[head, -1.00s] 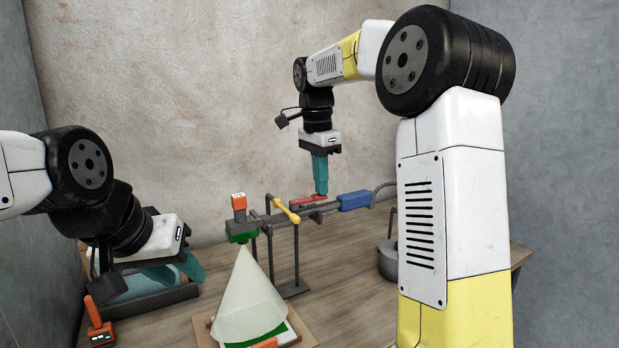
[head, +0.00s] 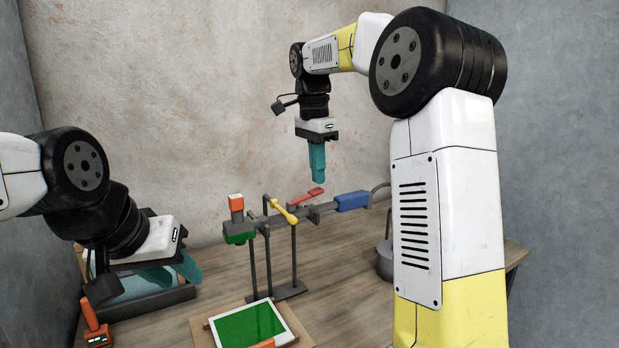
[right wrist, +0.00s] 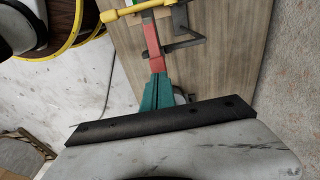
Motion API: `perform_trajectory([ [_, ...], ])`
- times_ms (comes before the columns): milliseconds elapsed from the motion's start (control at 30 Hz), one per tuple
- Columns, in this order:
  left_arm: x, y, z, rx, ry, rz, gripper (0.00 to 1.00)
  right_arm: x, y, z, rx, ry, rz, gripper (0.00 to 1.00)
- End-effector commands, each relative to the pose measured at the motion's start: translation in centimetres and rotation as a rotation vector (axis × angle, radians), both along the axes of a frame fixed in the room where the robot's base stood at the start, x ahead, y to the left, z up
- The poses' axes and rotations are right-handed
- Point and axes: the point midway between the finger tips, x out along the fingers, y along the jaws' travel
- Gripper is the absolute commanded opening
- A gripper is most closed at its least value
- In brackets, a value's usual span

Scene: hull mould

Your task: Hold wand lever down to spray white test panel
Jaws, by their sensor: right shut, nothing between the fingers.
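The spray wand is a grey bar on a dark stand, with a blue grip (head: 352,201) at its right and a green nozzle (head: 239,233) at its left. Its red lever (head: 306,198) is tilted up off the bar. My right gripper (head: 318,182) is shut and empty, its teal fingertips just above the lever; in the right wrist view the fingertips (right wrist: 157,78) line up with the red lever (right wrist: 152,45). The test panel (head: 287,310) lies below the nozzle, green inside a white border. No spray shows. My left gripper (head: 178,273) looks open, at the left.
A yellow bar (head: 283,211) crosses the wand. An orange-handled tool (head: 95,323) is at the front left, by a grey tray (head: 150,303) under my left gripper. A grey pot (head: 385,262) is partly behind my right arm.

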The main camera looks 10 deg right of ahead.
Motion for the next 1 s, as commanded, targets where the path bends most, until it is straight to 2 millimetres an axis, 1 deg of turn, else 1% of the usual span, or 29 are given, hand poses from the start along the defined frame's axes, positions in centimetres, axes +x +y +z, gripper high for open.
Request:
perform_trajectory([
  [33, 0.0, 0.0, 0.0, 0.0, 0.0, 0.0, 0.36, 0.0, 0.1, 0.9, 0.002, -0.004, 0.0, 0.0],
  [200, 0.0, 0.0, 0.0, 0.0, 0.0, 0.0, 0.36, 0.0, 0.4, 3.9, 0.001, -0.004, 0.001, 0.0],
  [300, 0.0, 0.0, 0.0, 0.0, 0.0, 0.0, 0.36, -0.1, 0.5, 5.2, 0.001, -0.002, 0.001, 0.0],
  [400, 0.0, 0.0, 0.0, 0.0, 0.0, 0.0, 0.36, -0.1, 0.5, 6.0, 0.001, -0.002, 0.001, 0.0],
  [533, 0.0, 0.0, 0.0, 0.0, 0.0, 0.0, 0.36, -0.2, 0.5, 6.4, 0.0, 0.0, 0.001, 0.0],
  [1000, 0.0, 0.0, 0.0, 0.0, 0.0, 0.0, 0.36, -0.2, 0.5, 6.4, 0.0, 0.0, 0.001, 0.0],
])
